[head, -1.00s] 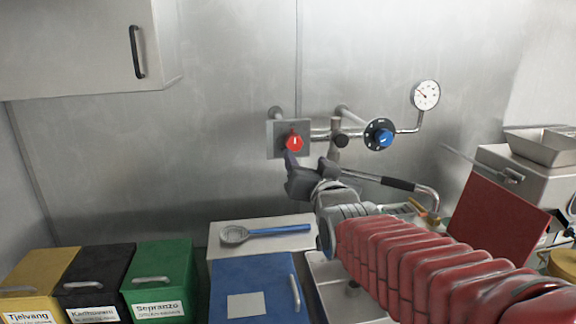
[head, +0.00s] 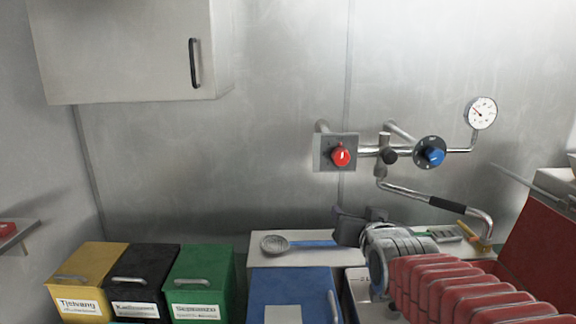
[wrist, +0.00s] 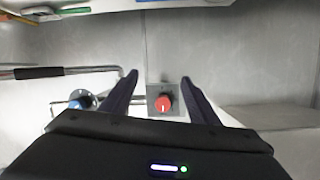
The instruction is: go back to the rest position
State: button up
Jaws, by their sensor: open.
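My gripper (head: 362,222) is in front of the steel wall, low and to the right of the red knob in the head view. My red ribbed arm fills the lower right of the head view.
A blue knob (head: 434,156), a gauge (head: 481,112) and a pipe with a black-handled spout (head: 447,205) are on the wall. A strainer spoon (head: 275,244) lies on a ledge behind a blue bin (head: 262,290). Yellow (head: 85,268), black (head: 147,270) and green (head: 204,264) bins stand at left.

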jog(key=s+f+n+g, duration=0.1)
jog(key=s+f+g, duration=0.5)
jog(key=s+f, duration=0.5)
jog(key=s+f+n+g, duration=0.1)
jog(key=s+f+g, duration=0.2)
jog(key=s, duration=1.2)
jog(key=shift+a, duration=0.1)
jog(key=shift+w, duration=0.1)
dwell(0.7)
